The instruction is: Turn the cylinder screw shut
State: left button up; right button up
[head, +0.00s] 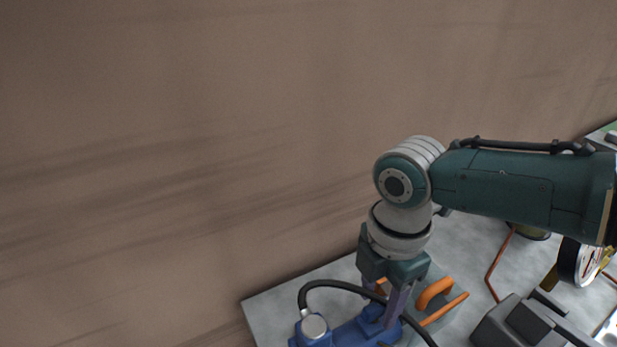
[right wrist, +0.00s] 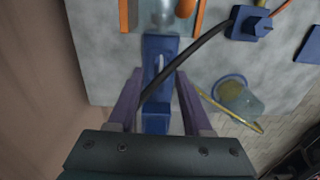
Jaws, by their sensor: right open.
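I cannot make out the cylinder screw for certain in either view. My right gripper (head: 393,312) points down at the bottom of the head view, over a blue fitting (head: 352,335). In the right wrist view my right gripper (right wrist: 159,72) is open, with its two purple-grey fingers spread on either side of the slotted blue fitting (right wrist: 157,50). A black cable (right wrist: 190,58) crosses between the fingers. I cannot tell whether anything touches them. A grey rounded part (right wrist: 163,10) shows above the blue fitting, cut by the frame edge. My left gripper is not in view.
An orange handle (head: 436,291) stands beside the right gripper. A dial gauge (head: 578,262) and a dark grey block (head: 515,325) are to the right. A cylindrical cup-like part (right wrist: 238,97) lies right of the fingers. A brown wall (head: 180,160) fills the left.

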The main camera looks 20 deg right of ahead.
aim_at(378, 304)
jog(key=shift+r, duration=0.1)
jog(key=shift+r, duration=0.4)
notch_tip(378, 304, up, 8)
jog(key=shift+f+p, duration=0.15)
jog(key=shift+p, duration=1.1)
jog(key=shift+r, duration=0.6)
